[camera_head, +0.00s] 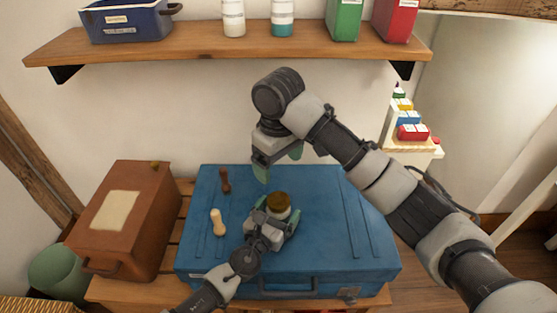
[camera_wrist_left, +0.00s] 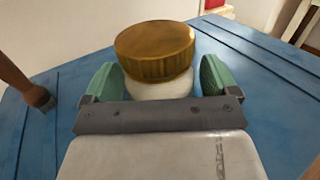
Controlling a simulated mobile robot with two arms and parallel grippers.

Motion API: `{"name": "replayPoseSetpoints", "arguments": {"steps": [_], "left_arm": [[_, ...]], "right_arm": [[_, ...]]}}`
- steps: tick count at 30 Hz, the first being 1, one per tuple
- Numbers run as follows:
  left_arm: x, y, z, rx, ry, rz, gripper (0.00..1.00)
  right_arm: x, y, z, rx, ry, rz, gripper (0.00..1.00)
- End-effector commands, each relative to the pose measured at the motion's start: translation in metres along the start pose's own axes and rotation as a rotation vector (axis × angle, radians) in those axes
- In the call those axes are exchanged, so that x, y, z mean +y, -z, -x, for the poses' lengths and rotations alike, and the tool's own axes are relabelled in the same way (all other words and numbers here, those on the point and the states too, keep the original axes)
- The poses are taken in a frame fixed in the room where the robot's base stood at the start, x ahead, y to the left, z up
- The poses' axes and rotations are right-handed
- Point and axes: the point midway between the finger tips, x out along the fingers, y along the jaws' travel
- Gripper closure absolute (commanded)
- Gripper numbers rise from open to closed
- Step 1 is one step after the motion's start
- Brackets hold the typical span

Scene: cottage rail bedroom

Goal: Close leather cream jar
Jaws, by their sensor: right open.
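The leather cream jar (camera_head: 284,213) stands on the blue trunk (camera_head: 340,225). It has a white body and a ribbed golden-brown lid (camera_head: 278,199). In the left wrist view the lid (camera_wrist_left: 155,50) rests on top of the white jar (camera_wrist_left: 160,90), covering its mouth. Whether it is screwed tight cannot be told. My left gripper (camera_head: 271,218) has its green fingers on both sides of the jar body, seemingly closed on it; its fingers also show in the left wrist view (camera_wrist_left: 160,82). My right gripper (camera_head: 278,161) is open and empty, above and behind the jar.
A brown box (camera_head: 125,220) is at the left. A wall shelf (camera_head: 200,47) with bottles and boxes is above. The trunk's right side is clear.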

Motion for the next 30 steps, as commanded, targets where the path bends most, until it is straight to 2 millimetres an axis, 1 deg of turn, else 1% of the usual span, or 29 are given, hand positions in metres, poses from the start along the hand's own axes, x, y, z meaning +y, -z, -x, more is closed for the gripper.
{"name": "replayPoseSetpoints", "arguments": {"steps": [8,11,14,21,24,27,30], "left_arm": [[0.000,0.000,0.000,0.000,0.000,0.000,0.06],[0.000,0.000,0.005,0.001,0.000,0.000,0.06],[0.000,0.001,0.018,0.003,-0.001,0.001,0.06],[0.000,0.002,0.066,0.003,0.001,0.000,0.06],[0.000,0.002,0.084,0.003,0.000,0.000,0.06],[0.000,0.002,0.097,0.001,0.000,0.000,0.06],[0.000,0.001,0.105,0.001,0.000,0.000,0.06]], "right_arm": [[0.000,0.000,0.000,0.000,0.000,0.000,0.13],[0.000,0.000,0.001,0.000,0.000,0.000,0.13],[0.000,0.000,0.002,0.000,0.000,0.000,0.13],[0.000,0.000,0.002,0.000,0.000,0.000,0.13],[0.000,0.000,0.001,0.000,0.000,0.000,0.13],[0.000,0.000,-0.001,0.000,0.000,0.000,0.13],[0.000,0.000,-0.002,0.000,0.000,0.000,0.13]]}}
